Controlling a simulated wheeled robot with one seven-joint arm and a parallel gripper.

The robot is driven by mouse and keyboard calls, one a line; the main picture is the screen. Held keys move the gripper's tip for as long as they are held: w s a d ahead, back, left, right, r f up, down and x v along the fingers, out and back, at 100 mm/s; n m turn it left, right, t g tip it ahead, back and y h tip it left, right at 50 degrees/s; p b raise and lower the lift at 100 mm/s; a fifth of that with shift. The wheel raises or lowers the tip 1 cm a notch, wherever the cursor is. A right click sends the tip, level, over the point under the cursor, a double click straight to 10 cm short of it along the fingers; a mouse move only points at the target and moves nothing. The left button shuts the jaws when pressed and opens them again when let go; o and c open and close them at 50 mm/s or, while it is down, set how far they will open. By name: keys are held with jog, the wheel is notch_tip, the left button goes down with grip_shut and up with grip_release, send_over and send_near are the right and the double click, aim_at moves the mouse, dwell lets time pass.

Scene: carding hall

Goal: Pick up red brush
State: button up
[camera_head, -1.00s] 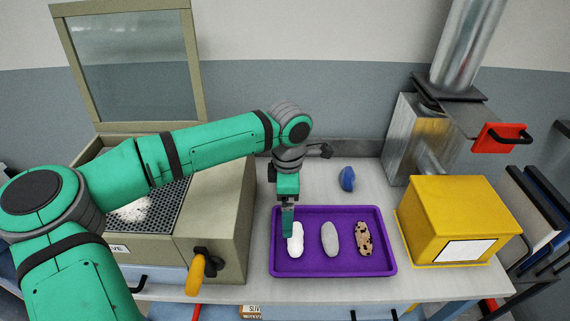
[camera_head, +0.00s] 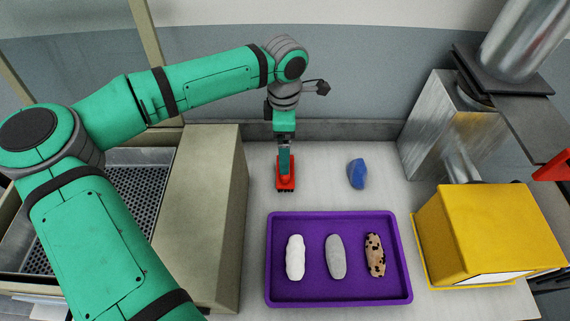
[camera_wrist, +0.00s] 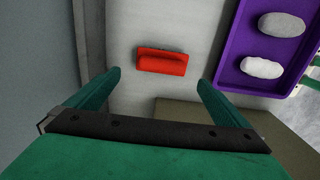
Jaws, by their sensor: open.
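The red brush (camera_head: 286,184) lies on the light worktop behind the purple tray, to the right of the beige machine. In the wrist view the red brush (camera_wrist: 162,62) shows whole, with a raised ridge along its top. My gripper (camera_head: 285,160) points down over the brush in the head view and hides part of it. In the wrist view my gripper (camera_wrist: 160,82) has its two green fingers wide apart, with nothing between them. The brush lies ahead of the fingertips, between their lines. I cannot tell the exact height left above it.
The purple tray (camera_head: 340,298) holds a white, a grey and a spotted oblong piece. A blue object (camera_head: 357,173) lies right of the brush. A yellow box (camera_head: 470,235) and metal duct stand at right. The beige machine (camera_head: 205,210) stands close at left.

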jog(key=f, duration=0.3)
jog(key=shift+s+f, duration=0.25)
jog(key=shift+f, duration=0.15)
jog(key=shift+d+f, duration=0.15)
jog(key=shift+f, duration=2.65)
jog(key=shift+w, duration=0.1)
jog(key=c, duration=0.9)
jog(key=shift+r, duration=0.1)
